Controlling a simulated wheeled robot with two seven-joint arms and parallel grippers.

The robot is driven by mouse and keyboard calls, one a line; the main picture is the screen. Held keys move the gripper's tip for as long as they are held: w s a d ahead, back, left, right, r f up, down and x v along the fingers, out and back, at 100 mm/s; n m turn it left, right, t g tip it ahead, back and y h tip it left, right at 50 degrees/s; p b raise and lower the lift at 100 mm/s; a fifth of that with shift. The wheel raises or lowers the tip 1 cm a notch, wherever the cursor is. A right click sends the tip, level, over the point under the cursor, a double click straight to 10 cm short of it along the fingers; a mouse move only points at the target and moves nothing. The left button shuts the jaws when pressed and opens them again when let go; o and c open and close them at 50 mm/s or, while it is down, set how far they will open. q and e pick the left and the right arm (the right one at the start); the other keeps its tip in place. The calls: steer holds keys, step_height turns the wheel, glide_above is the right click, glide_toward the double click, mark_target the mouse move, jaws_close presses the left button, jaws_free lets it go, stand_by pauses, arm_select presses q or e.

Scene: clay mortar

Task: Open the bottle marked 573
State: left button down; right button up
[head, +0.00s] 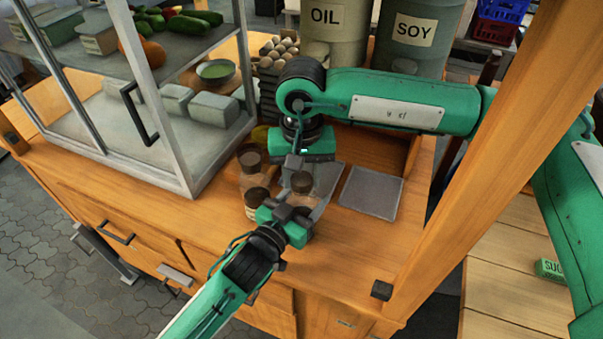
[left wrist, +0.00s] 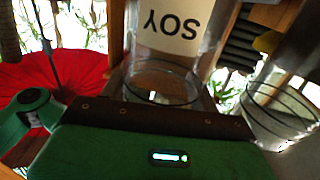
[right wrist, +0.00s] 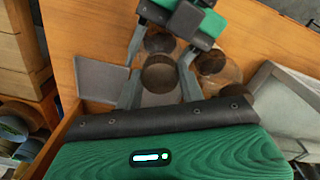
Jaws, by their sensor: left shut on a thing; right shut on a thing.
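Several clear glass bottles with brown caps stand close together on the wooden counter; no number on them is readable. My left gripper (head: 291,213) is shut on the right-hand bottle (head: 301,198) from the front. A glass bottle (left wrist: 162,82) shows close up in the left wrist view. My right gripper (head: 304,174) points down from above, shut on a brown cap (right wrist: 160,73) between its fingers. I cannot tell whether that cap is still seated on the held bottle. Beside it stand a front-left bottle (head: 257,202) and a back-left bottle (head: 251,172), apart from my jaws.
A glass display case (head: 165,120) stands left of the bottles. A grey mat (head: 371,193) lies to their right. The oil container (head: 333,30) and soy container (head: 414,40) stand behind, with eggs (head: 278,52) to their left. A wooden post (head: 480,150) rises at right.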

mark_target(302, 178)
steer(key=n, duration=0.8)
steer(key=shift+r, duration=0.2)
stand_by(0.3)
steer(key=shift+r, duration=0.9)
steer(key=shift+r, duration=0.1)
steer(key=shift+r, duration=1.95)
arm_select(q)
steer(key=shift+c, duration=1.4)
jaws_free()
